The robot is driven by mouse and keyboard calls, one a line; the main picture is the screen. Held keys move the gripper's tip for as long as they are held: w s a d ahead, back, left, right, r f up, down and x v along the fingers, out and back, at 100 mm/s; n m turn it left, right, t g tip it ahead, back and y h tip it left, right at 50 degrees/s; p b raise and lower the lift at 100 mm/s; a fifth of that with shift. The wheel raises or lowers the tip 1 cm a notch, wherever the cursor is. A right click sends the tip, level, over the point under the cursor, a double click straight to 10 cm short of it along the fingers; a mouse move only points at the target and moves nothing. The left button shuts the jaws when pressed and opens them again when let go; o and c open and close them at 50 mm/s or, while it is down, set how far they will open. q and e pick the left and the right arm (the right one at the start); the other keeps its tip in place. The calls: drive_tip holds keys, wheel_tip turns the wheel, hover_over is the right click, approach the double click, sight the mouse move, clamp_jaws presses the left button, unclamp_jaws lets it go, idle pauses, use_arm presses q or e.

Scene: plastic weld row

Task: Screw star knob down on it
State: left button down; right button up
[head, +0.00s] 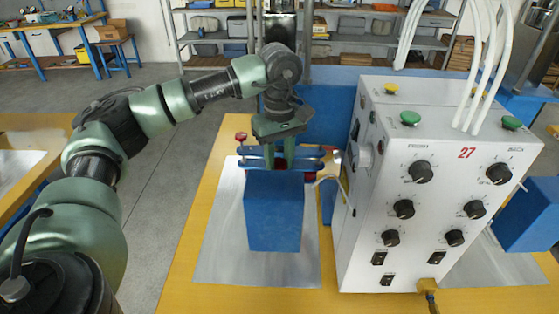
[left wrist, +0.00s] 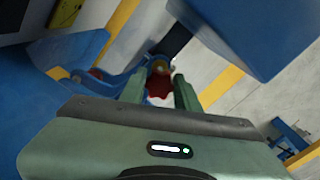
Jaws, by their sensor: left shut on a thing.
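The dark red star knob (left wrist: 159,86) shows between the two green fingers of my left gripper (left wrist: 160,92) in the left wrist view. My left gripper is shut on it. In the head view my left gripper (head: 279,150) points down over the blue clamp bars (head: 255,163) of the fixture, behind a blue block (head: 273,212). The fingers largely hide the knob there. I cannot tell whether the knob touches a thread below. My right gripper is in neither view.
A grey control box (head: 372,225) marked 27 stands close to the right of the fixture, with hoses rising from its top. Another red knob (head: 241,137) sits at the left end of the clamp. A metal sheet (head: 222,250) lies on the yellow table (head: 185,285).

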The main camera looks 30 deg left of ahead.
use_arm(q)
drive_tip(key=shift+f, duration=0.1)
idle(0.3)
drive_tip(key=shift+f+b, duration=0.55)
drive_tip(key=shift+f, duration=0.05)
idle(0.5)
drive_tip(key=shift+f, duration=0.15)
drive_tip(key=shift+f+b, duration=0.3)
drive_tip(key=shift+b, duration=0.1)
drive_tip(key=shift+f+b, duration=0.4)
idle(1.0)
